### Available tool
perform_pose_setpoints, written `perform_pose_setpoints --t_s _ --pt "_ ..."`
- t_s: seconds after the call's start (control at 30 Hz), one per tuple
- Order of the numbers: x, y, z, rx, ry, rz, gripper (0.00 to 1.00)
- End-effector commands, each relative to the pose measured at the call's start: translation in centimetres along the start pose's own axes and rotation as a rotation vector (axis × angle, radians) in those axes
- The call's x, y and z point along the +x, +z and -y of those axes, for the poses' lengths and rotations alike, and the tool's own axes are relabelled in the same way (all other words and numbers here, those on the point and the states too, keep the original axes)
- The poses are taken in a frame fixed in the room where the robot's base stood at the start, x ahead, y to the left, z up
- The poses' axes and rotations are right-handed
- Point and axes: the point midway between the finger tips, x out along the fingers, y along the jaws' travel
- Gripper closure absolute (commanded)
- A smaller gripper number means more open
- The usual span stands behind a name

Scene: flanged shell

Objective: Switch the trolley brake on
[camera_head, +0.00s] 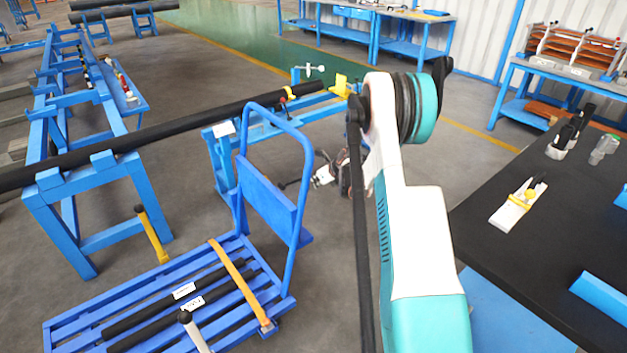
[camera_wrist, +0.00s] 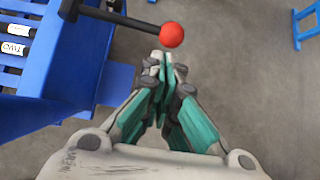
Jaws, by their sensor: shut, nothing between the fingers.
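The blue trolley (camera_head: 272,205) stands on the floor left of my arm, with a slatted deck and an upright push frame. In the wrist view its blue side (camera_wrist: 75,60) fills the upper left. A black lever with a red ball knob (camera_wrist: 171,34) sticks out from it to the right; I take this as the brake lever. My gripper (camera_wrist: 163,62) is shut and empty, its fingertips just below the red knob in the picture. I cannot tell whether they touch it. In the head view my gripper (camera_head: 325,175) is beside the push frame, partly hidden by my arm.
Two labelled black bars (camera_head: 170,303) lie on the trolley deck under an orange strap (camera_head: 240,283). A long black pipe (camera_head: 180,135) rests on blue stands behind. A black-topped table (camera_head: 490,240) with tools is at the right. Grey floor is clear beside the trolley.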

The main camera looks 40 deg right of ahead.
Motion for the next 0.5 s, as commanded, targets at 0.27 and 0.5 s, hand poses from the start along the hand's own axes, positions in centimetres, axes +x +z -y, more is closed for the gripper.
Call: perform_pose_setpoints --t_s 0.27,0.5 --pt "-5.6 0.2 -0.7 0.001 -0.001 -0.001 1.0" --pt "-8.0 0.1 -1.1 0.0 -0.001 -0.001 1.0"
